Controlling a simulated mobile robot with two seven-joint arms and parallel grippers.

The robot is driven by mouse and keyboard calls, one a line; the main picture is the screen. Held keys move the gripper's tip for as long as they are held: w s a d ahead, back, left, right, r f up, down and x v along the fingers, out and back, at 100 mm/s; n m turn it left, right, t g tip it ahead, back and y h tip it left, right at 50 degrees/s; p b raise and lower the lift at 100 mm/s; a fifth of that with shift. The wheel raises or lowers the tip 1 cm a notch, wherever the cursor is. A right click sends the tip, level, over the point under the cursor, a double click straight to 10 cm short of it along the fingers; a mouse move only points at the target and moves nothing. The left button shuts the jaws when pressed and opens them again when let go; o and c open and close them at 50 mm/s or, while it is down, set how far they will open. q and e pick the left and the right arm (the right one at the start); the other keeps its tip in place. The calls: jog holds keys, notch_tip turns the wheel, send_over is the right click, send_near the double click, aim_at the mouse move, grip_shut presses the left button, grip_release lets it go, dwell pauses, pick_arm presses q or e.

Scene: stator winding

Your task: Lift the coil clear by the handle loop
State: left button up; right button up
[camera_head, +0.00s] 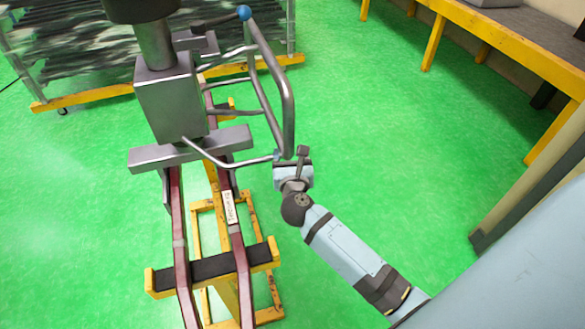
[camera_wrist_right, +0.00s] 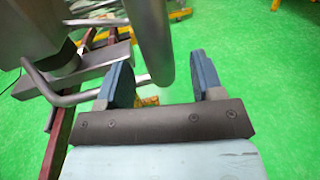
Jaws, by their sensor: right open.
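The coil shows as two long dark-red bars (camera_head: 241,262), running down from under a grey clamp block (camera_head: 170,100) on a column. A grey tube handle loop (camera_head: 288,105) stands out to the right of the block, with blue ends. My right gripper (camera_head: 303,155) is at the loop's lower corner. In the right wrist view the gripper (camera_wrist_right: 163,75) is open, and the loop's thick tube (camera_wrist_right: 152,40) reaches down between its two blue fingers. I cannot tell whether they touch it. A coil bar (camera_wrist_right: 58,145) shows at left there. My left gripper is out of view.
A yellow stand (camera_head: 262,254) with black padded crossbars is under the coil. A rack with yellow rails (camera_head: 55,104) stands at the back left. A yellow bench (camera_head: 500,38) runs along the right. The green floor (camera_head: 370,130) between is clear.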

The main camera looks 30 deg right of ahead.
jog(key=shift+x, duration=2.1)
grip_shut()
dwell(0.5)
